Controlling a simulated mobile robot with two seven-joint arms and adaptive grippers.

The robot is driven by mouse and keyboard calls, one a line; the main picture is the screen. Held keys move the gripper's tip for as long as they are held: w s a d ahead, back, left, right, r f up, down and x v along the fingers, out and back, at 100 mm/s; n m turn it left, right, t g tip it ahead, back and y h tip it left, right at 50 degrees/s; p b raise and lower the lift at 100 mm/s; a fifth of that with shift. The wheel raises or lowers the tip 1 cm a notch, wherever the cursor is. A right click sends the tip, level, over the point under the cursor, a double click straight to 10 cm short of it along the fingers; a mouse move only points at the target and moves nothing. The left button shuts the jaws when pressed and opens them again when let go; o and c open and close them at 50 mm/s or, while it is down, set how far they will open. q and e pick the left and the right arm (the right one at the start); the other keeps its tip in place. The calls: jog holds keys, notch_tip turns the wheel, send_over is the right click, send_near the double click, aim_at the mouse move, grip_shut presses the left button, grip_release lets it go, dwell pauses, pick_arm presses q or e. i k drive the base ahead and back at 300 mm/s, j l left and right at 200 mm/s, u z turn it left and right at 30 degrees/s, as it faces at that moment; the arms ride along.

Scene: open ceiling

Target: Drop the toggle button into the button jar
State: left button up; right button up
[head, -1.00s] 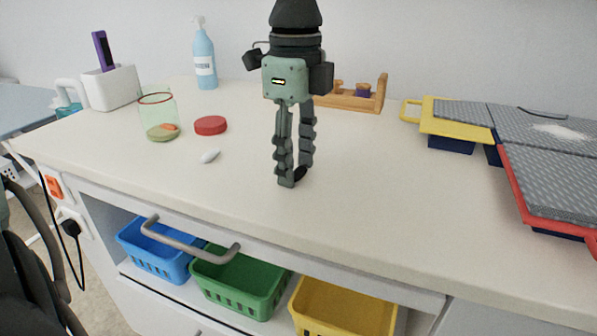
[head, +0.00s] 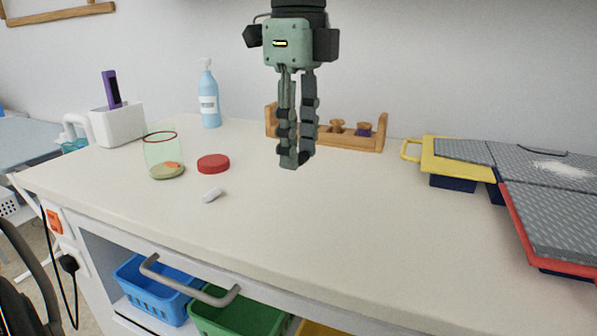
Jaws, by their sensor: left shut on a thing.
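My left gripper (head: 297,160) hangs pointing down over the middle of the white counter, to the right of the jar. Its fingers are shut on a small dark piece (head: 305,157), which seems to be the toggle button; the fingers hide most of it. The button jar (head: 163,152) is clear, with a dark red rim, and stands upright and open on the left of the counter. Something olive and orange lies at its bottom. Its red lid (head: 213,163) seems to lie on the counter just right of it. My right gripper is not in view.
A small whitish oblong piece (head: 213,195) lies in front of the lid. Behind stand a blue pump bottle (head: 209,98), a white holder (head: 117,126) and a wooden rack (head: 357,141). Yellow- and red-edged trays (head: 468,166) are at right. The front middle counter is clear.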

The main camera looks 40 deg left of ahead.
aim_at(163, 174)
jog(key=k, duration=1)
